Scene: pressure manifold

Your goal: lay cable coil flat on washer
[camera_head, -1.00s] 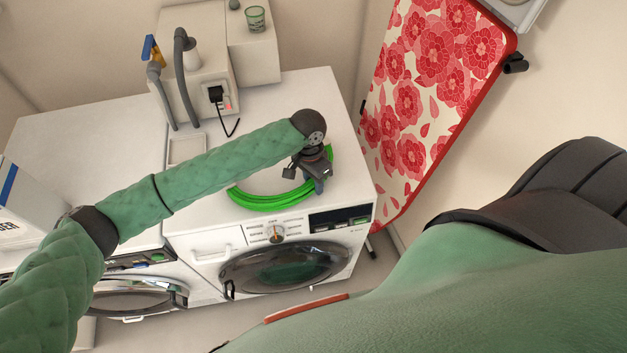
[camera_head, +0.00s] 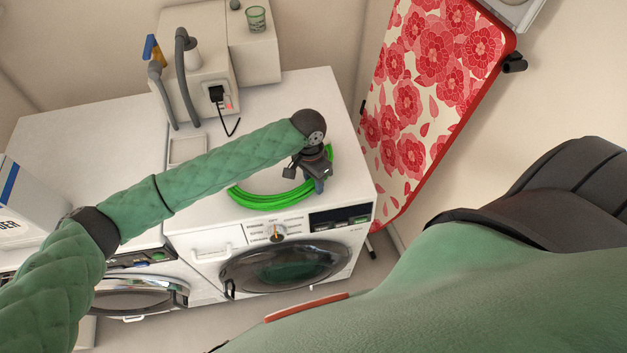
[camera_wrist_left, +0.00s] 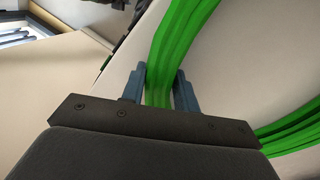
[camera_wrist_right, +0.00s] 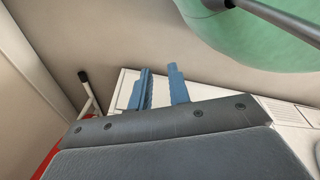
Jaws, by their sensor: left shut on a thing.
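The bright green cable coil (camera_head: 270,199) is at the front right of the white washer's top (camera_head: 270,105), beneath my left forearm, which hides part of it. It looks about level; I cannot tell whether all of it touches the top. My left gripper (camera_head: 318,184) points down at the coil's right side and is shut on it. In the left wrist view the green strands (camera_wrist_left: 160,92) lie between the two blue fingers. In the right wrist view my right gripper (camera_wrist_right: 160,86) has its fingers apart with nothing between them, away from the coil.
A white box with a plugged black cord (camera_head: 216,93) and grey hoses (camera_head: 182,80) stands behind the washer. A floral ironing board (camera_head: 420,90) leans at its right.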

